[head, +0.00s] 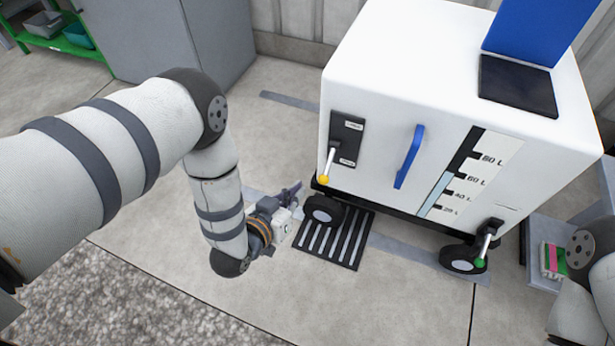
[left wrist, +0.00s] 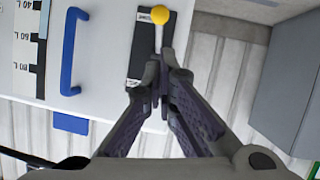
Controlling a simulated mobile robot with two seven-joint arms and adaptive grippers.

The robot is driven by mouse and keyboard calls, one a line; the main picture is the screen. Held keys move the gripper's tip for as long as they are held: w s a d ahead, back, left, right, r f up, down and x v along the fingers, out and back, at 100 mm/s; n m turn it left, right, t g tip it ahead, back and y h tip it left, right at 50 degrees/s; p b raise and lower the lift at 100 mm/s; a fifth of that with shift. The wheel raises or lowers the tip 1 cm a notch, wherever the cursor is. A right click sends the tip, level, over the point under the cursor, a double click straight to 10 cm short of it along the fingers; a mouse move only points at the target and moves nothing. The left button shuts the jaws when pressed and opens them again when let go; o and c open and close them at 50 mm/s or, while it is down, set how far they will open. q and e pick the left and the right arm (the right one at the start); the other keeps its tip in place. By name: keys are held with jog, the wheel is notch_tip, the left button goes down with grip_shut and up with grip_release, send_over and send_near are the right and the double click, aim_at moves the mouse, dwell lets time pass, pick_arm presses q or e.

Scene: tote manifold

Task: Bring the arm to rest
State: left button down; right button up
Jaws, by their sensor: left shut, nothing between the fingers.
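My left arm reaches in from the left in the head view. Its gripper (head: 294,195) is low beside the lower left corner of the white tote cart (head: 400,75). In the left wrist view the gripper (left wrist: 160,92) is shut with nothing between its fingers. Its tips show in front of the black lever plate, below the yellow knob (left wrist: 160,15). The yellow-knobbed lever (head: 328,168) points down in the head view. Whether the fingers touch the lever cannot be told. Part of my right arm shows at the right edge; its gripper is out of view.
The cart has a blue handle (head: 409,157), a litre gauge (head: 462,178) and a green-tipped lever (head: 485,245). A floor grate (head: 335,240) lies beneath its left wheel. A grey cabinet (head: 165,40) and green shelf (head: 60,40) stand behind. Open floor lies in front.

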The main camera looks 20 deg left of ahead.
pick_arm(q)
jog(key=shift+s+a, duration=0.1)
jog(key=shift+s, duration=0.5)
